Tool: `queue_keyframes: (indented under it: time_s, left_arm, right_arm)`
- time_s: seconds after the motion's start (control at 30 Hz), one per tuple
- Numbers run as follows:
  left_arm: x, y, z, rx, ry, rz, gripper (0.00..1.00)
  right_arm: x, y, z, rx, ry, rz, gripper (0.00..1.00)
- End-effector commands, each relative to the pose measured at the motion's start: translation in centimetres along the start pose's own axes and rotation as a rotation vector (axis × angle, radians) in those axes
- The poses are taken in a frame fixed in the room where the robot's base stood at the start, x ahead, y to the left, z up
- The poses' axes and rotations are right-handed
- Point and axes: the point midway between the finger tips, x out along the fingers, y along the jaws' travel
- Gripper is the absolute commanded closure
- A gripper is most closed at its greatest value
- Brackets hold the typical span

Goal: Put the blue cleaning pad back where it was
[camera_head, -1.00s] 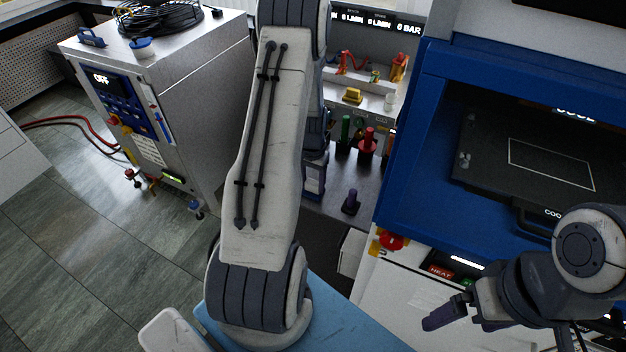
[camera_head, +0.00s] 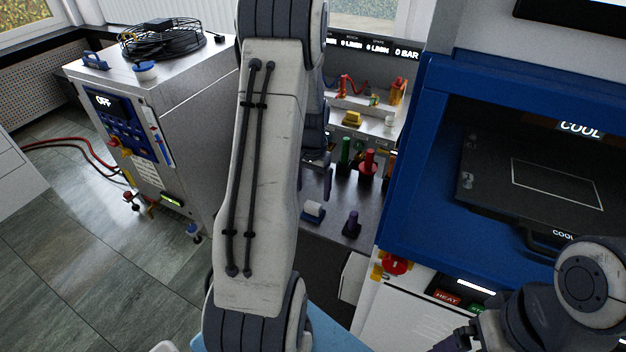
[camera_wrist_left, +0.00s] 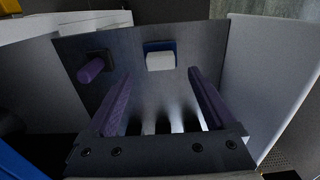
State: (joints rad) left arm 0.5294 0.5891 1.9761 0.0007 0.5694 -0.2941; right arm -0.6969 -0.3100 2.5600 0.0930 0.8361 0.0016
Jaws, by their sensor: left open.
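A small block, blue with a white part, which I take to be the blue cleaning pad (camera_head: 313,212), lies on the grey metal bench (camera_head: 330,226). It also shows in the left wrist view (camera_wrist_left: 160,57), beyond the fingers and apart from them. My left gripper (camera_wrist_left: 158,93) is open and empty above the bench, with its two purple fingers spread. In the head view the left arm hides most of it. My right gripper (camera_head: 457,341) shows only in part at the bottom right; its jaw opening cannot be made out.
A dark purple knobbed piece (camera_head: 352,224) stands right of the pad. Green (camera_head: 345,151) and red (camera_head: 367,163) pieces stand behind. A blue press (camera_head: 408,205) bounds the bench at right. A metal cabinet (camera_head: 200,95) at left carries a cable coil (camera_head: 160,40).

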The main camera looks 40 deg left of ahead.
Motion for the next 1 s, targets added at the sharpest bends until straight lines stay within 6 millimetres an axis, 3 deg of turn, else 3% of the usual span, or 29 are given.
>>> queue_keyframes:
  time_s: [0.2,0.4,0.77,1.0]
  left_arm:
    - [-3.7,0.0,-0.1,0.000,0.005,-0.001,0.11]
    - [-5.1,0.0,0.0,0.000,0.000,0.000,0.11]
    - [-5.1,0.0,0.0,0.000,-0.002,0.000,0.11]
    - [-2.6,0.0,0.1,0.000,-0.008,0.002,0.11]
  right_arm:
    - [1.2,0.1,0.1,0.002,0.000,0.000,0.03]
    - [1.4,0.1,0.1,0.001,0.000,0.000,0.03]
    - [1.3,0.1,0.1,0.001,0.000,0.000,0.03]
    - [0.4,0.0,0.0,0.001,0.000,0.000,0.03]
